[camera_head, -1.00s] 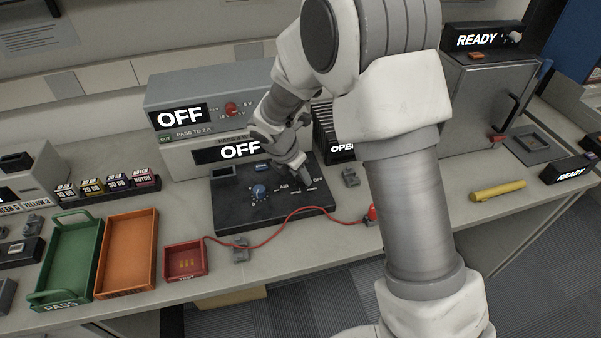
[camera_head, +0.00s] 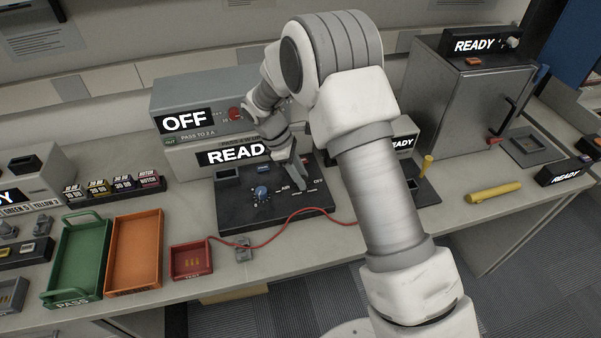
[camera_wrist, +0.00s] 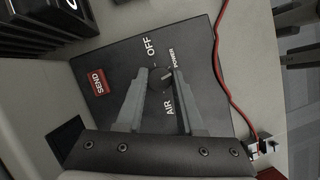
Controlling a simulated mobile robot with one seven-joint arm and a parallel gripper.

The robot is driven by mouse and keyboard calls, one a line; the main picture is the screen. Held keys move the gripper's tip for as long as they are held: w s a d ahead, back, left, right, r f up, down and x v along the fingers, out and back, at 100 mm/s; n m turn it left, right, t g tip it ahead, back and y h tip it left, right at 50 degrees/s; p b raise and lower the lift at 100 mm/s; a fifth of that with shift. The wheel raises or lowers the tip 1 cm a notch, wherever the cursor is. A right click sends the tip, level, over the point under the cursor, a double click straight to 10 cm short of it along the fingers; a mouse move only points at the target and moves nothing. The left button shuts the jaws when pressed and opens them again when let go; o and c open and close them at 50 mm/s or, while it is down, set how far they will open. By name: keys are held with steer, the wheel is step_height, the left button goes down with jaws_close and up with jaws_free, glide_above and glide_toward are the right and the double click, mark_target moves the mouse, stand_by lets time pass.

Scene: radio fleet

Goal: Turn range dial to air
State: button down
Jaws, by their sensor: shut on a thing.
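The black console (camera_head: 240,213) lies on the bench with a blue dial (camera_head: 262,193) at its left-centre. AIR is printed just right of that dial; its pointer setting is too small to read. My gripper (camera_head: 303,189) is over the console's right part. In the wrist view, my gripper (camera_wrist: 161,80) is shut on a small dark knob (camera_wrist: 158,80), one finger on each side. POWER and OFF are printed beside this knob, AIR on its near side. The wrist view does not show the blue dial.
A display box (camera_head: 190,158) behind the console reads READY; the box above (camera_head: 212,100) reads OFF. A red cable (camera_head: 285,222) crosses the console's front. A red tray (camera_head: 190,273), orange tray (camera_head: 133,289) and green tray (camera_head: 66,292) stand left. A yellow cylinder (camera_head: 494,192) lies right.

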steer(key=m+g, duration=0.1)
steer(key=m, duration=0.3)
steer(key=shift+w+m+g+y+p, duration=0.1)
steer(key=shift+m+g+y+p, duration=0.2)
steer(key=shift+m+g, duration=0.1)
steer(key=m, duration=0.2)
steer(key=m+g+y, duration=0.1)
steer(key=m, duration=0.2)
steer(key=shift+w+d+y, duration=0.1)
steer(key=shift+d+y, duration=0.05)
steer(key=shift+y, duration=0.15)
steer(key=m+y, duration=0.1)
steer(key=m, duration=0.2)
steer(key=m+g+y, duration=0.1)
steer(key=m, duration=0.1)
steer(key=shift+d+m, duration=0.1)
steer(key=shift+m, duration=0.3)
steer(key=shift+m+y+p, duration=0.35)
steer(key=shift+m+y, duration=0.55)
steer(key=shift+m, duration=1.4)
steer(key=c, duration=0.5)
jaws_free()
steer(key=p+v, duration=0.1)
steer(key=v, duration=1.6)
steer(key=shift+w+d+r, duration=0.1)
steer(key=shift+r, duration=0.1)
